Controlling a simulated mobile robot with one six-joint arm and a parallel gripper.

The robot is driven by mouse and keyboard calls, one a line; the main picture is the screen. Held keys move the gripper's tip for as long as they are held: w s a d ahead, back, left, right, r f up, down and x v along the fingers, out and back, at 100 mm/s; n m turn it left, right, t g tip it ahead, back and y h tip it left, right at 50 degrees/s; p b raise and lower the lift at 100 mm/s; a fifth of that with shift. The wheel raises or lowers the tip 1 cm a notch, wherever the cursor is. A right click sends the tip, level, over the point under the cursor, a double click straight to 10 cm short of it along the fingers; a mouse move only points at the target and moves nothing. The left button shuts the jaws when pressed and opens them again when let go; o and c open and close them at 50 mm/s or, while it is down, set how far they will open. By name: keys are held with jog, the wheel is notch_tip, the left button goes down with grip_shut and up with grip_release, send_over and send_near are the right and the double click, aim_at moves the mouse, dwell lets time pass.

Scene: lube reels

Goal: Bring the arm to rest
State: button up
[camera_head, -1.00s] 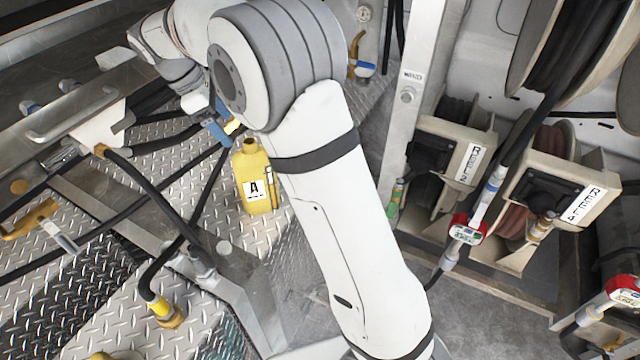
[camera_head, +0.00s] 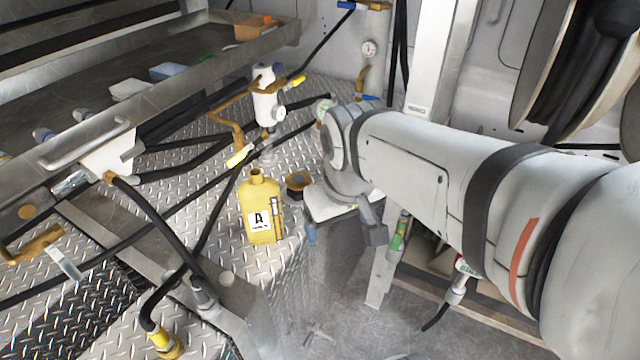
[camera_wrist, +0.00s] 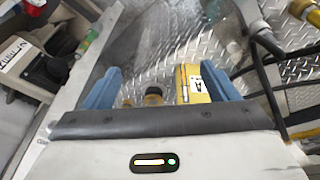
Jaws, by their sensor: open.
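My gripper (camera_wrist: 160,84) is open in the wrist view, with its two blue fingers wide apart and nothing held between them. In the head view my arm reaches in from the right, and its wrist end hangs right of the yellow jug (camera_head: 261,208), apart from it. The jug is labelled A and stands upright on the diamond plate (camera_head: 215,182). In the wrist view the jug (camera_wrist: 193,82) shows beyond the gripper, near the right finger. The gripper's body hides part of it there.
A small amber-topped container (camera_head: 298,182) stands just behind the jug. A white filter unit with a gauge (camera_head: 268,100) and several black hoses are at the left and back. A metal tray (camera_head: 215,45) is at upper left. Hose reels (camera_head: 575,65) stand at the right.

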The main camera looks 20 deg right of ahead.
jog(key=s, duration=0.1)
jog(key=f+m, duration=0.1)
jog(key=s, duration=0.1)
jog(key=shift+s+d+f+m, duration=0.2)
jog(key=shift+s+f+m, duration=0.05)
jog(key=shift+s+m, duration=0.15)
